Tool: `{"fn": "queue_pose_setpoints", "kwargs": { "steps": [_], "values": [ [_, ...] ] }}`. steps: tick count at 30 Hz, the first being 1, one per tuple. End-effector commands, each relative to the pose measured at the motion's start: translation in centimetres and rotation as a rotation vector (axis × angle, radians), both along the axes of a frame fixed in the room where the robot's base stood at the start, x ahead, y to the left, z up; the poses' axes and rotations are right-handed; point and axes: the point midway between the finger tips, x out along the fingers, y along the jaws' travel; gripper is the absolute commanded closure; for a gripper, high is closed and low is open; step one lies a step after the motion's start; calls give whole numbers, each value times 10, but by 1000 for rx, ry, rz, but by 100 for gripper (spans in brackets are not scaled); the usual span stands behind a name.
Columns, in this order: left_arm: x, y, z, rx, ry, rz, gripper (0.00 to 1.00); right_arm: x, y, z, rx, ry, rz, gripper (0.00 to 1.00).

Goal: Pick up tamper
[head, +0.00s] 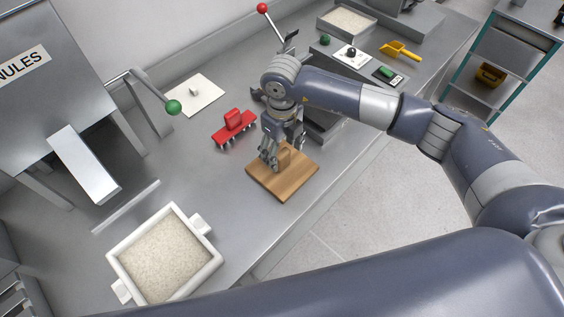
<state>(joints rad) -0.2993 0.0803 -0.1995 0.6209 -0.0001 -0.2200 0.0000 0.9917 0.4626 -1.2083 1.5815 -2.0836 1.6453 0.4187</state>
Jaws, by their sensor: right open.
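The tamper (290,180) appears to be the flat square wooden block with a raised wooden handle, lying on the steel counter in the middle of the head view. My right gripper (271,161) points down over its upper left part, with the fingertips beside the handle. The fingers are open. The gripper partly hides the handle, and I cannot tell whether the fingertips touch the wood. My left gripper is not in view.
A red pronged tool (234,127) lies just left of the gripper. A white tray of granules (120,258) stands at the lower left. A green-knobbed lever (173,107) and a white plate (211,99) are farther back. The steel counter (215,185) is clear between tray and block.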

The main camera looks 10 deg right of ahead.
Motion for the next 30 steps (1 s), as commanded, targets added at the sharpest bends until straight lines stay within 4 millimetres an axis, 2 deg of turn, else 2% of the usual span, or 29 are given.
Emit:
{"fn": "queue_pose_setpoints", "kwargs": {
  "steps": [1, 5, 12, 14, 21, 30],
  "values": [
    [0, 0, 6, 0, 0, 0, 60, -1, 0, -5, -1, 4, -2, 35],
    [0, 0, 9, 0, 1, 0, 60, 0, 0, -18, 0, 1, 0, 35],
    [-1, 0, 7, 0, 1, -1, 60, 1, 0, -20, 1, 0, 0, 35],
    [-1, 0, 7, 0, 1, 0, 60, 1, 0, -20, 1, 0, 0, 46],
    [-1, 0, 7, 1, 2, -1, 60, 1, 0, -20, 1, 0, 0, 100],
    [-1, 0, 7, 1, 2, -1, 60, 1, 1, -19, 2, -1, 0, 100]
  ]
}}
